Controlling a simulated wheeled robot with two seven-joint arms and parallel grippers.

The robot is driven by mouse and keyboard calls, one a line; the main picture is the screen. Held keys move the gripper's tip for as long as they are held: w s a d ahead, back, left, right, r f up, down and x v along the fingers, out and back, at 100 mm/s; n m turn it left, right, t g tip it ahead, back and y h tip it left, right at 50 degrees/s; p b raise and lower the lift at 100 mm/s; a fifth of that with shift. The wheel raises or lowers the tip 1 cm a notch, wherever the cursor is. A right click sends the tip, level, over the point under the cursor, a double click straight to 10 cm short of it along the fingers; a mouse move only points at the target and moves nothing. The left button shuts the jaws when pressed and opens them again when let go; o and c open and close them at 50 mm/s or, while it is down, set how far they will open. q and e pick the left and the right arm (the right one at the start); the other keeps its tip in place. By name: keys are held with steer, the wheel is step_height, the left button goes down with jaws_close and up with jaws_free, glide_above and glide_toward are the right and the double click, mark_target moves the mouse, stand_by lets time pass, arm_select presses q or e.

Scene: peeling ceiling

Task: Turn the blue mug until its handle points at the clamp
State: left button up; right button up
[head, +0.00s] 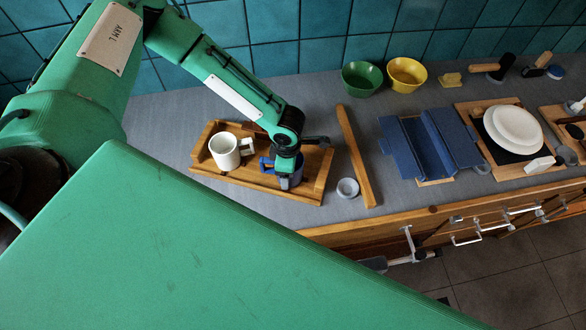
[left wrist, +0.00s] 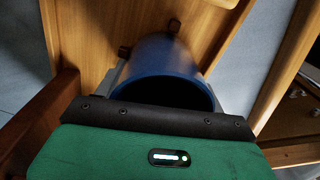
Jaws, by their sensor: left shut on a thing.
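The blue mug (head: 291,181) stands on the wooden tray (head: 228,180), under my left gripper (head: 288,172). Its blue handle (head: 266,166) shows on the left side in the head view, toward the white mug. The left gripper is shut on the mug from above. In the left wrist view the mug (left wrist: 165,62) sits between the two fingers, with its dark opening close to the palm; its handle is not clear there. A metal clamp-like thing (head: 408,240) is at the counter's front edge, right of the tray. My right gripper is out of view.
A white mug (head: 224,152) stands on the tray close to the blue mug. A wooden bar (head: 355,155) and a small grey cup (head: 347,188) lie to the right. Green (head: 361,80) and yellow (head: 407,75) bowls stand at the back. A blue folded rack (head: 430,140) stands farther right.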

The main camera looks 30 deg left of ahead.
arm_select(q)
steer(key=shift+p, duration=0.6)
stand_by(0.6)
steer(key=o, duration=1.2)
steer(key=shift+r, duration=0.55)
step_height(320, 180, up, 7)
steer(key=shift+w+f+b, duration=0.1)
steer(key=shift+w+b, duration=0.05)
steer(key=shift+b, duration=0.3)
step_height(320, 180, up, 5)
steer(key=shift+f+p, duration=0.15)
steer(key=shift+p, duration=1.05)
steer(key=shift+r+p, duration=0.5)
steer(key=shift+r, duration=0.05)
